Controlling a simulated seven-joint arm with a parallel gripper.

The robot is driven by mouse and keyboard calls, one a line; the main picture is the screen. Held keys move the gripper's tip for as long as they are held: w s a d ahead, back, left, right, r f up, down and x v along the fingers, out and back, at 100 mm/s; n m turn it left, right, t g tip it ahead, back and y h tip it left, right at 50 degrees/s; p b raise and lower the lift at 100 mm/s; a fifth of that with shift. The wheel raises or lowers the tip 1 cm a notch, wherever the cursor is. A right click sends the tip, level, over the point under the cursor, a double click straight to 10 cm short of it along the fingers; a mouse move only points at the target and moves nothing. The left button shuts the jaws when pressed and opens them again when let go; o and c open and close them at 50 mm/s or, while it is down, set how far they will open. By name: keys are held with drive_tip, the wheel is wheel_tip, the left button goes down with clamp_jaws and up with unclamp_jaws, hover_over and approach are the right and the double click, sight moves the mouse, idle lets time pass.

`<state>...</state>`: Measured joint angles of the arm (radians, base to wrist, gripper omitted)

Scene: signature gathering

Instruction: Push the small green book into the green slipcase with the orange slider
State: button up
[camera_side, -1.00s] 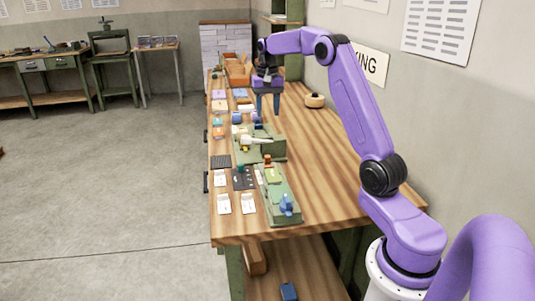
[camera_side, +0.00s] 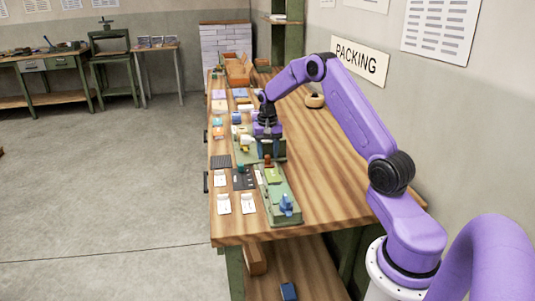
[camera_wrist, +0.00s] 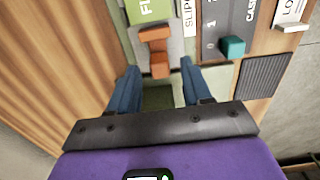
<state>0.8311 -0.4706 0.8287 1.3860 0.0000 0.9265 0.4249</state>
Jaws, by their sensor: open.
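The orange slider (camera_wrist: 158,50) stands on a grey track in the wrist view, at the end of a flat green book (camera_wrist: 150,10) with white lettering, cut off by the top edge. In the side view the slider (camera_side: 267,160) and green book (camera_side: 272,175) sit on the nearest green fixture (camera_side: 290,218). I cannot clearly tell the green slipcase from this fixture. My gripper (camera_wrist: 160,70) is open, its blue fingers on either side of the slider's near end in the picture. In the side view my gripper (camera_side: 268,152) hangs just behind the slider; contact cannot be told.
A dark panel with a teal knob (camera_wrist: 232,46) lies right of the slider in the wrist view. A blue piece (camera_side: 286,204) stands at the fixture's near end. Another green fixture (camera_side: 243,153) is partly behind my gripper.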

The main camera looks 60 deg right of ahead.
sight(275, 180)
drive_tip(key=shift+f, duration=0.45)
clamp_jaws()
drive_tip(key=shift+s+a, duration=4.3)
drive_tip(key=shift+a, duration=0.05)
unclamp_jaws()
